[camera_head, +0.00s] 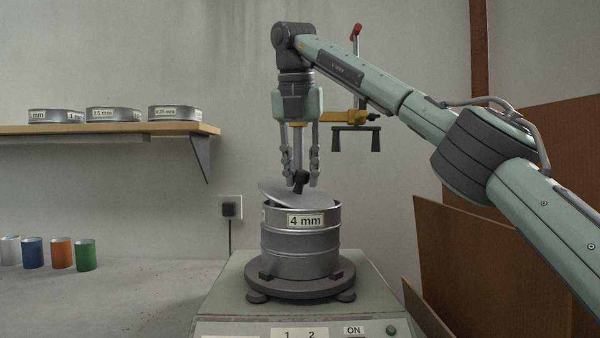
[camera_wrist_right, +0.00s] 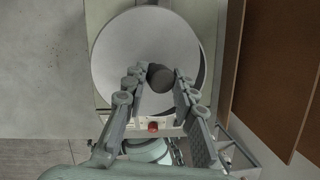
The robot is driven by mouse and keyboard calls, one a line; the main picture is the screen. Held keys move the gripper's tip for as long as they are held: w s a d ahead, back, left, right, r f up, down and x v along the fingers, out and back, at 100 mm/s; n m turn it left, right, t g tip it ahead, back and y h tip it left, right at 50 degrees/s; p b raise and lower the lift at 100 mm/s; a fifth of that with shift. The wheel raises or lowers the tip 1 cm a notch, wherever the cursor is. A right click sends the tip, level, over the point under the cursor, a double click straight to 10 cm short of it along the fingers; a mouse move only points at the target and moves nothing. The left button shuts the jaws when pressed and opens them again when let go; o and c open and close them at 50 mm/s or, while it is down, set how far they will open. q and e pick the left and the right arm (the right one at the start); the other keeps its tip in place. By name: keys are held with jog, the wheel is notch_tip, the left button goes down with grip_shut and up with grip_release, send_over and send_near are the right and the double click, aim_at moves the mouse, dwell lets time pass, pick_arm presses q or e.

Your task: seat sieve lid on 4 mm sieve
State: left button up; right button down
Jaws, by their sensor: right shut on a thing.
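The sieve lid (camera_head: 279,193) is a grey disc with a dark knob (camera_head: 300,180). It lies tilted across the top of the 4 mm sieve (camera_head: 290,243), its left edge raised above the rim and its right side lower. My right gripper (camera_head: 302,184) points down from above, shut on the knob. In the right wrist view the lid (camera_wrist_right: 125,60) sits off to the left of the sieve's opening, and a dark crescent of the sieve shows along its right edge. The fingers (camera_wrist_right: 158,80) stand either side of the knob. My left gripper is not in view.
The sieve stack stands on a round base on a shaker (camera_head: 225,300) with a panel of buttons. Several coloured cups (camera_head: 60,254) stand on the bench at left. A shelf (camera_head: 120,129) holds more sieves. Brown panels (camera_head: 480,260) stand close at right.

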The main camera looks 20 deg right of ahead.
jog(key=shift+s+d+b, duration=0.3)
jog(key=shift+s+b, duration=0.05)
jog(key=shift+s, duration=0.3)
jog(key=shift+f+b, duration=0.35)
jog(key=shift+f, duration=0.45)
dwell(0.6)
jog(key=c, duration=1.2)
grip_release()
jog(key=shift+d, duration=0.1)
jog(key=shift+r, duration=0.2)
jog(key=v, duration=0.7)
jog(key=shift+s+r, duration=0.1)
jog(key=shift+r, duration=0.05)
